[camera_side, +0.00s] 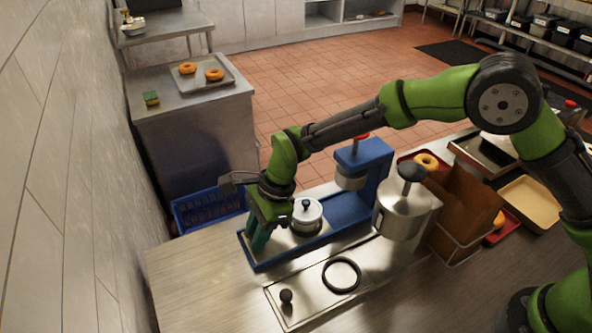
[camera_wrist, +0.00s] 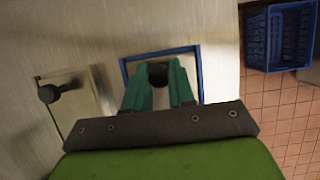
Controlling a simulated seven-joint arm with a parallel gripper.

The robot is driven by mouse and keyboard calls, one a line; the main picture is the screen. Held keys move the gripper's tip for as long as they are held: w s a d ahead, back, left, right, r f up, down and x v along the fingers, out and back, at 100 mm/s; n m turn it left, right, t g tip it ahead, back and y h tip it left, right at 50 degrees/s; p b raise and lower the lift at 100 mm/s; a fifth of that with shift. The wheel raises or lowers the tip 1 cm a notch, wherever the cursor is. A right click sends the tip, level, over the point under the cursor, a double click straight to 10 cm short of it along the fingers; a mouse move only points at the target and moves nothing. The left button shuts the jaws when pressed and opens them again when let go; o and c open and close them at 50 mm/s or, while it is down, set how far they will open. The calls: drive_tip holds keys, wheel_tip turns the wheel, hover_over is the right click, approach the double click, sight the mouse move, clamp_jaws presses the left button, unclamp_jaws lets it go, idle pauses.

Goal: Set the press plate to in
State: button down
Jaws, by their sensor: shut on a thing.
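The press (camera_side: 362,165) is a blue frame with a column, a red-topped head and a long blue base (camera_side: 345,208). The press plate (camera_side: 284,243) is a pale metal plate inside the base's left end, away from the head; it also shows in the wrist view (camera_wrist: 160,98). A round silver piece with a black knob (camera_side: 306,215) stands on or over it. My gripper (camera_side: 259,238) points down at the plate's left end. In the wrist view its teal fingers (camera_wrist: 158,82) are closed around a dark knob (camera_wrist: 158,72) on the plate. The side view hides this knob.
A steel panel (camera_side: 318,305) with a black ring (camera_side: 342,275) and black knob (camera_side: 286,297) lies in front of the base. A blue crate (camera_side: 208,208) is beyond the table edge. The table's left end is clear.

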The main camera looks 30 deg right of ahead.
sight(290, 227)
drive_tip(key=d, duration=0.7)
drive_tip(key=shift+d, duration=0.15)
drive_tip(key=c, duration=1)
unclamp_jaws()
drive_tip(key=shift+r, duration=0.15)
drive_tip(key=v, duration=0.7)
drive_tip(key=shift+d+r, duration=0.1)
drive_tip(key=shift+d, duration=0.05)
